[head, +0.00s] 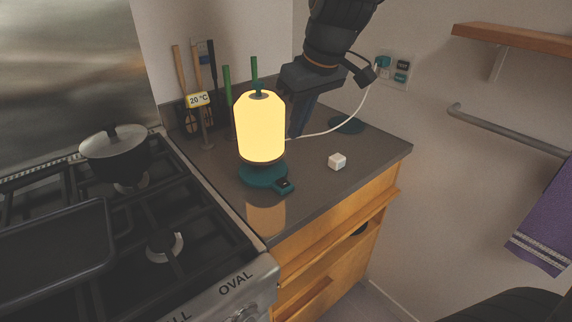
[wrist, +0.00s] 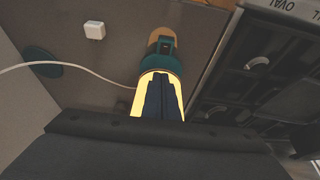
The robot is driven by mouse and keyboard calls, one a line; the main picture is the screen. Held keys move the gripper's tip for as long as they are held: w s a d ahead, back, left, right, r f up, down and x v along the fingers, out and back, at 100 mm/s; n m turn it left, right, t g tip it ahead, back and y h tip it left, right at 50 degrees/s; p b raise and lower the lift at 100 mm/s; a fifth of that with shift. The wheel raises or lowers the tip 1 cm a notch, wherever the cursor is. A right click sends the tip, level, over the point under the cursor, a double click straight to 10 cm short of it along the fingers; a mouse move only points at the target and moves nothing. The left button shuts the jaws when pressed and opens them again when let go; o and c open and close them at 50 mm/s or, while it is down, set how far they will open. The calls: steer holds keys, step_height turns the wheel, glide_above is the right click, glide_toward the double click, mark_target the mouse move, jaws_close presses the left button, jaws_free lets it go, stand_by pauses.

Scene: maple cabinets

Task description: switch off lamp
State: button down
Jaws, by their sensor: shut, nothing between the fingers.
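The lamp (head: 259,128) stands upright on the counter, its yellow shade glowing. Its round teal base (head: 262,175) carries a small dark switch block (head: 285,186) at the front right, and a white cord runs to a wall outlet. My gripper (head: 293,134) is shut and empty, pointing down just behind and to the right of the shade. In the wrist view, my gripper's fingers (wrist: 160,78) overlap the glowing shade (wrist: 139,106), with the teal base and the switch block (wrist: 165,46) beyond them. I cannot tell whether the fingers touch the shade.
A white cube (head: 337,162) lies on the counter (head: 315,190) to the right of the lamp. A dark disc (head: 347,125) is behind it. Utensils (head: 195,85) stand at the back left. The stove with a lidded pot (head: 114,155) is on the left. The front right counter is clear.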

mark_target(285, 179)
steer(key=x, duration=0.4)
steer(key=p+x, duration=0.1)
steer(key=x, duration=0.4)
steer(key=p+x, duration=0.1)
steer(key=x, duration=0.4)
steer(key=shift+s+d+f, duration=0.2)
steer(key=shift+s, duration=0.15)
